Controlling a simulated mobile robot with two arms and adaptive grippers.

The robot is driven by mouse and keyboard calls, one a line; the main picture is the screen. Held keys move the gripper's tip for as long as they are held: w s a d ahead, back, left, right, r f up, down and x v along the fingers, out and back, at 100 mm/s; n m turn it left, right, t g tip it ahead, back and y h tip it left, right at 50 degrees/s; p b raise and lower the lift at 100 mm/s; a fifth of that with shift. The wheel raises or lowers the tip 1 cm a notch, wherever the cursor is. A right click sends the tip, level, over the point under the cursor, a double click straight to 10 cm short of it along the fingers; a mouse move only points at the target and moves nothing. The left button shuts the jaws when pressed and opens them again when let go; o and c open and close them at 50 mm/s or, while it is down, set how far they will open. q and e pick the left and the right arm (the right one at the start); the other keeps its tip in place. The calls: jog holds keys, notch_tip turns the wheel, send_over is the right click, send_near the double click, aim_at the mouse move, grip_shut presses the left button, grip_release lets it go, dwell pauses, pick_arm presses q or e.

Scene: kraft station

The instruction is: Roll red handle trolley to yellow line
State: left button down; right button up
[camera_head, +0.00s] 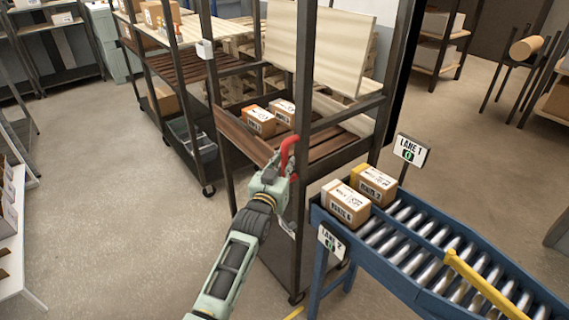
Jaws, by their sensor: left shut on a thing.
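The trolley (304,75) is a tall dark metal frame with wooden slatted shelves, standing upright in the middle of the view. Its red handle (290,146) is on the near side. My left gripper (279,170) is shut on the red handle, covering its lower part. A short piece of yellow line (293,313) shows on the floor at the bottom edge, close to the trolley's near wheel; the rest of it is out of view or hidden. My right gripper is not in view.
Another dark rack (155,88) stands behind left. A white shelf (22,262) is at the left edge. The concrete floor (110,190) on the left is clear.

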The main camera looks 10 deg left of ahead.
pick_arm(q)
jog(key=c, duration=2)
grip_release()
jog(key=shift+s+d+f, duration=0.1)
jog(key=shift+d+f, duration=0.05)
jog(key=shift+f, duration=0.05)
jog(key=shift+o, duration=0.4)
jog(key=shift+s+d+r, duration=0.1)
jog(key=shift+r, duration=0.1)
jog(key=s, duration=1.2)
jog(key=shift+a, duration=0.45)
